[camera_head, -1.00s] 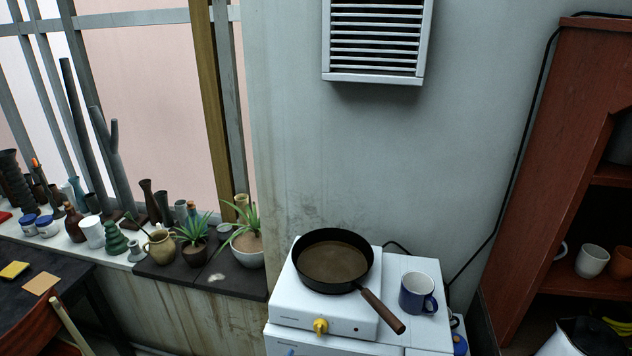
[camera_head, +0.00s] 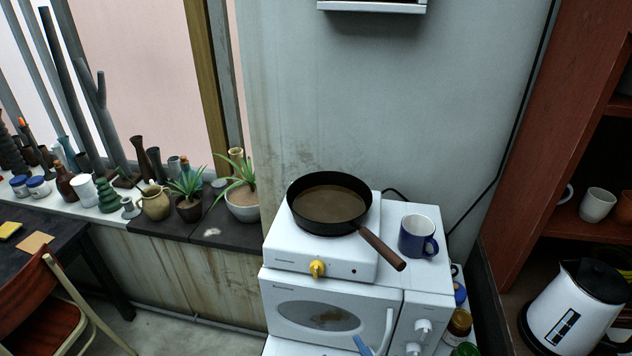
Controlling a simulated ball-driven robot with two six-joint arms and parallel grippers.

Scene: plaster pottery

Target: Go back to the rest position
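Neither of my grippers shows in the head view, so I cannot see whether they are open or shut. A black frying pan (camera_head: 328,204) with a brown handle sits on a white hot plate (camera_head: 300,254) with a yellow knob. A dark blue mug (camera_head: 417,236) stands to the right of the hot plate, on top of a white oven (camera_head: 270,290).
A window ledge with several pots, vases and plants (camera_head: 243,199) runs along the left. A wooden chair (camera_head: 45,315) and dark table (camera_head: 40,232) are at lower left. A red-brown shelf (camera_head: 535,180) with cups and a white kettle (camera_head: 570,308) stand at right.

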